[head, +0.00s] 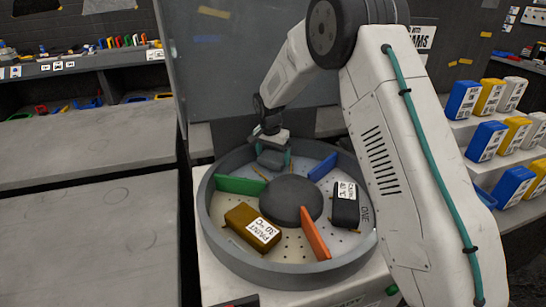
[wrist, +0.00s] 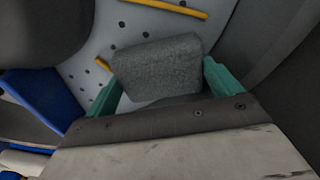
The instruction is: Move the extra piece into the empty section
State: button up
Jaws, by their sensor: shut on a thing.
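My gripper (head: 272,154) is shut on a dark grey rough block (head: 269,161) at the far side of the round grey tray (head: 216,250). In the wrist view, the block (wrist: 157,68) sits between the two teal fingers of my gripper (wrist: 164,82). It is over the far section, between the green divider (head: 241,185) and the blue divider (head: 323,167). I cannot tell whether the block touches the tray floor. The near-left section holds a brown labelled box (head: 246,222). The right section holds a black labelled box (head: 345,205).
An orange divider (head: 315,234) and a dark round hub (head: 291,199) stand in the tray. Yellow rods (wrist: 168,8) lie on the perforated floor near the block. The tray's raised rim surrounds everything. Blue, yellow and white boxes (head: 487,97) stand on shelves at right.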

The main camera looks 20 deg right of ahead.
jog(key=shift+f, duration=0.35)
jog(key=shift+f, duration=0.2)
jog(key=o, duration=0.9)
jog(key=shift+c, duration=0.2)
jog(key=shift+r, duration=0.1)
